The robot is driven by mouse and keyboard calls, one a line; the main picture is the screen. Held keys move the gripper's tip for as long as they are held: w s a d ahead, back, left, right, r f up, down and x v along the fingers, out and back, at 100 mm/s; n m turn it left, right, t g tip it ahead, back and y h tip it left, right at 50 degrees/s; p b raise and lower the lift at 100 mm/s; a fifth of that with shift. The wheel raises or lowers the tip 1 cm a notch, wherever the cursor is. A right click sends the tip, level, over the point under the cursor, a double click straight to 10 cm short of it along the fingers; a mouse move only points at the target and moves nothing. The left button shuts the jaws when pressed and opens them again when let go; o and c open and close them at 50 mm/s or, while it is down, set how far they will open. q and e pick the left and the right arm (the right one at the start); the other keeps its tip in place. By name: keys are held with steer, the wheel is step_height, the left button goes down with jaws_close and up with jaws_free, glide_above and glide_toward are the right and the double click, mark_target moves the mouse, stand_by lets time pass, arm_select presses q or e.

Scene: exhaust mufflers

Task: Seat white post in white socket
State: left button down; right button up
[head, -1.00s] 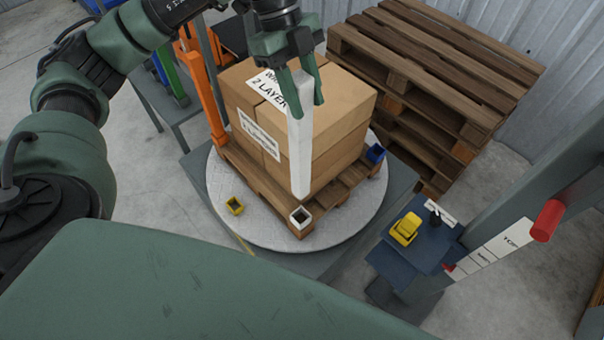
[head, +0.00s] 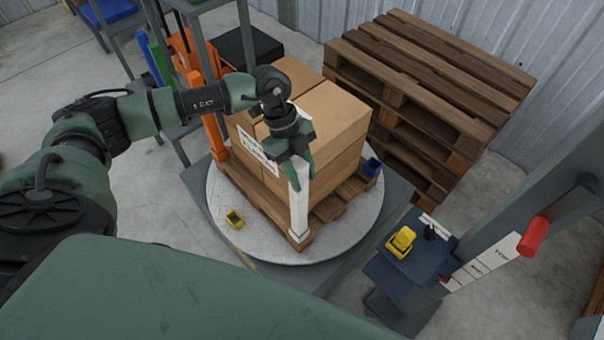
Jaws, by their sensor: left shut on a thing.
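The white post (head: 299,207) stands upright at the near corner of the pallet, beside the stacked cartons. My left gripper (head: 297,168) is shut on the upper part of the post. The post's lower end is at the white socket (head: 299,236), and the two look joined there. Most of the socket is covered by the post, so I cannot tell how deep the post sits. My right gripper is not in view.
Brown cartons (head: 338,122) sit on a pallet on the round turntable (head: 262,249). An orange post (head: 207,118) stands at the left corner. Stacked pallets (head: 430,75) stand behind right.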

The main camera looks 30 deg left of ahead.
arm_select(q)
steer(key=shift+f, duration=0.45)
steer(key=shift+f, duration=0.2)
steer(key=c, duration=1)
jaws_free()
steer(key=shift+o, duration=0.2)
